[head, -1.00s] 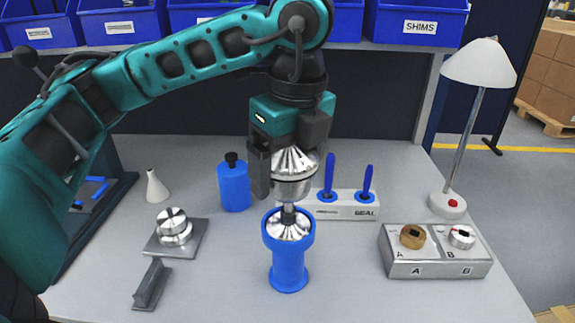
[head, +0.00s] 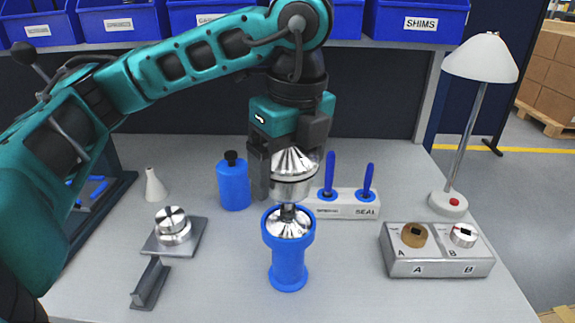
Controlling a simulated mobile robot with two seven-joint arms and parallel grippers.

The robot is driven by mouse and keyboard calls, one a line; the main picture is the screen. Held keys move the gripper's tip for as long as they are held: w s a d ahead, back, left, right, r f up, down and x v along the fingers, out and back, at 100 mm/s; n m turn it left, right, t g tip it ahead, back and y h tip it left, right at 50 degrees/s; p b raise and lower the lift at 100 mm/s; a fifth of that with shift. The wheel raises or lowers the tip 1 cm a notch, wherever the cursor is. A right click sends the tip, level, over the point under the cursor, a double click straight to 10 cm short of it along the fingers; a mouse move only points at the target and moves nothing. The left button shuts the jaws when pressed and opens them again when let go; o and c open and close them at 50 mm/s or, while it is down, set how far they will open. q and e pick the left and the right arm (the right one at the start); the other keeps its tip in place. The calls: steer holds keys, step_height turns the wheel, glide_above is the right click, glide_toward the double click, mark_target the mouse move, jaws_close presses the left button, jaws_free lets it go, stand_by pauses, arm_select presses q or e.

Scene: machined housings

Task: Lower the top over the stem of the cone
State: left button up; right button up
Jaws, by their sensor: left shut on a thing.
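The top (head: 293,180), a shiny metal domed piece, is held upright in my left gripper (head: 288,172), which is shut on it. The cone (head: 288,228) is shiny metal and sits in the mouth of a blue stand (head: 288,265), with its stem (head: 288,211) pointing up. The top is directly above the cone, roughly in line with the stem. Part of the stem shows between them; I cannot tell whether its tip is inside the top. The right gripper is not in view.
Behind stand a blue bottle (head: 234,184) and a SEAL rack (head: 345,207) with blue-handled tools. A metal part on a plate (head: 174,235) is left; a control box (head: 437,253) and lamp (head: 478,65) are right.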

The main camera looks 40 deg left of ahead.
arm_select(q)
steer(key=shift+f+b, duration=0.45)
steer(key=shift+f, duration=0.1)
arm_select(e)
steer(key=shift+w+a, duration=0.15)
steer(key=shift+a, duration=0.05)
arm_select(q)
steer(key=shift+f+b, duration=0.55)
steer(key=shift+f, duration=0.05)
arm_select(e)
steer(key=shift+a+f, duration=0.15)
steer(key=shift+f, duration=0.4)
arm_select(q)
steer(key=shift+f+b, duration=0.4)
steer(key=shift+f, duration=0.05)
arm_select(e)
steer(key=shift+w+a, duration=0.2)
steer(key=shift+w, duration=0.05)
arm_select(q)
steer(key=shift+f+b, duration=0.3)
steer(key=shift+f, duration=0.05)
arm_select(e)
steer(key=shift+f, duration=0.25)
arm_select(q)
steer(key=shift+f+b, duration=0.55)
steer(key=shift+f, duration=0.1)
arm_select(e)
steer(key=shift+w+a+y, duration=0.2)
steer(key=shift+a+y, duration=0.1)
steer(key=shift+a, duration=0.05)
